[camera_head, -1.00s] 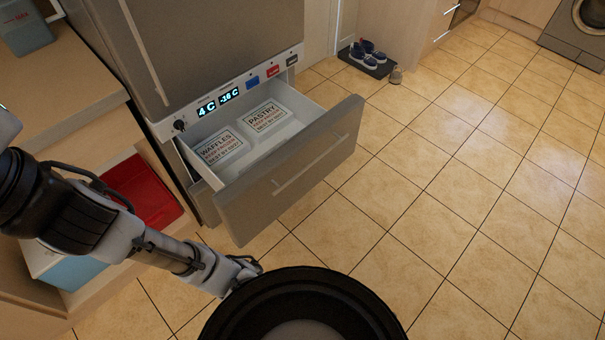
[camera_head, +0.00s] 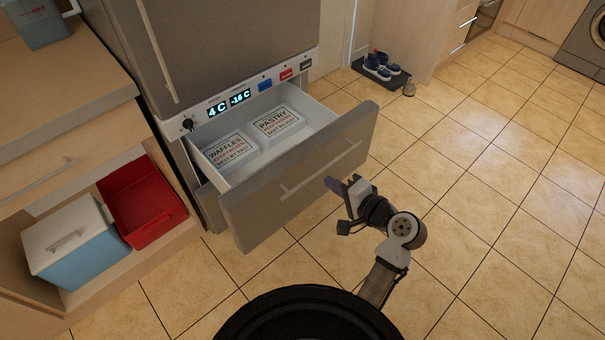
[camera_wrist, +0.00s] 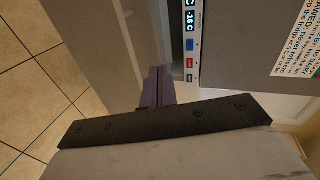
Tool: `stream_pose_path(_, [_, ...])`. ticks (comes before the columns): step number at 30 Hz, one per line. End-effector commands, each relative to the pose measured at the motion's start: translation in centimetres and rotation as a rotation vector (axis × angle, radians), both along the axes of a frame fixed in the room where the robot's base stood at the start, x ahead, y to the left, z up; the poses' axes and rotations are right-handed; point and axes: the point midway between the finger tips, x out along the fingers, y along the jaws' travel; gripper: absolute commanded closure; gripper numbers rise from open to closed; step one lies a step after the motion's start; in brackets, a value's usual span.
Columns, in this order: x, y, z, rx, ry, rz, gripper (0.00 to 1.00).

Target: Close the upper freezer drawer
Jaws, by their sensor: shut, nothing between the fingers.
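The upper freezer drawer (camera_head: 296,190) is pulled out, with a grey front and a bar handle. In it lie two white packages, one marked WAFFLES (camera_head: 232,152) and one marked PASTRY (camera_head: 276,121).
The fridge door (camera_head: 230,45) above is shut. A control panel (camera_head: 240,95) runs between. A red bin (camera_head: 142,200) and a blue-and-white box (camera_head: 75,240) stand in the shelf at left. Shoes on a mat (camera_head: 381,70) lie behind. Tiled floor at right is clear.

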Motion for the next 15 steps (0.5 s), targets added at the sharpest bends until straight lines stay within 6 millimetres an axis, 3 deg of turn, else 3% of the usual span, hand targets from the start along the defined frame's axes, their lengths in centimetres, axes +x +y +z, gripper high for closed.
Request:
stream_pose_path(2, [-1.7, -1.2, -1.3, 0.039, 0.049, 0.001, 1.00])
stream_pose_path(5, [-2.3, -1.5, -1.8, 0.062, 0.071, 0.006, 1.00])
stream_pose_path(15, [1.6, 2.5, -3.3, 0.061, 0.070, 0.012, 1.00])
